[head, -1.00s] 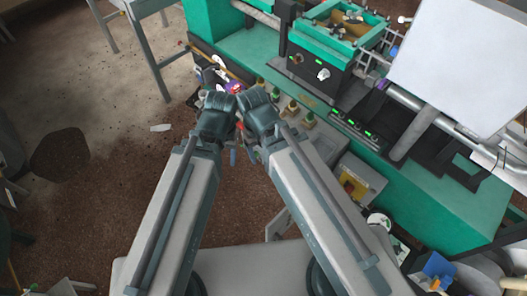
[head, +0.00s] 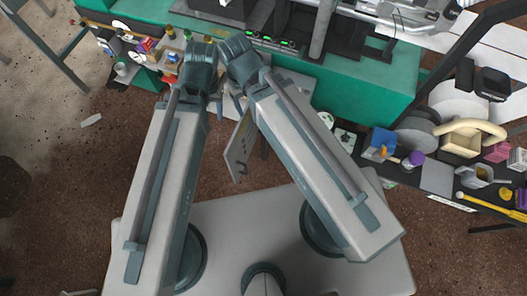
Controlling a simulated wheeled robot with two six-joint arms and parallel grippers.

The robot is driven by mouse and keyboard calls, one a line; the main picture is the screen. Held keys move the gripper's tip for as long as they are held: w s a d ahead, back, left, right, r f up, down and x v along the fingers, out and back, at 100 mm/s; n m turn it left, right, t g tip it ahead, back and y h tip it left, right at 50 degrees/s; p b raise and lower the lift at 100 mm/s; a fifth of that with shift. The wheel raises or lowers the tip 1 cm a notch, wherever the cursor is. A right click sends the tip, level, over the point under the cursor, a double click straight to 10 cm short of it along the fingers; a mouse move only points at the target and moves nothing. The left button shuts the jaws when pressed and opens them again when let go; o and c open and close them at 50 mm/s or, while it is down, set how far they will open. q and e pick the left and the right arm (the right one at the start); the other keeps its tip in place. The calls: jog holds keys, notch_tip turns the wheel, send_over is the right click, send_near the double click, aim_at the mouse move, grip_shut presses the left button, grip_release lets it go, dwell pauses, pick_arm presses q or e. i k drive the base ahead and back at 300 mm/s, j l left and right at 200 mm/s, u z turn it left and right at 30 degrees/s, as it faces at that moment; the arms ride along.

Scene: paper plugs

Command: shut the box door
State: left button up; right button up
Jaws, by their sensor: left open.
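A pale grey panel (head: 240,147), which looks like the open box door, stands out between my two forearms in the head view, with a small dark mark on its face. The box it belongs to is mostly hidden behind my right arm; a pale part of it (head: 298,86) shows past the arm. My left gripper (head: 217,103) is open and points down, just above and left of the panel in the picture. My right gripper (head: 238,104) is close beside it near the panel's top, largely hidden by its own wrist. I cannot tell whether either touches the panel.
A green machine bench (head: 365,92) runs across the back. A dark shelf with tools, a blue container (head: 381,139) and a yellow screwdriver (head: 490,207) stands at right. Small goods crowd the bench's left end. The brown floor (head: 105,160) at left is mostly clear.

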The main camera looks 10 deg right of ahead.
aim_at(236, 155)
jog(key=z, duration=0.1)
jog(key=k+l+u, duration=0.1)
jog(key=k+l, duration=0.25)
jog(key=l, duration=0.25)
jog(key=k+l, duration=0.4)
jog(key=l, duration=0.2)
jog(key=k+l+u, duration=0.15)
jog(key=k+l, duration=0.25)
jog(key=l, duration=0.15)
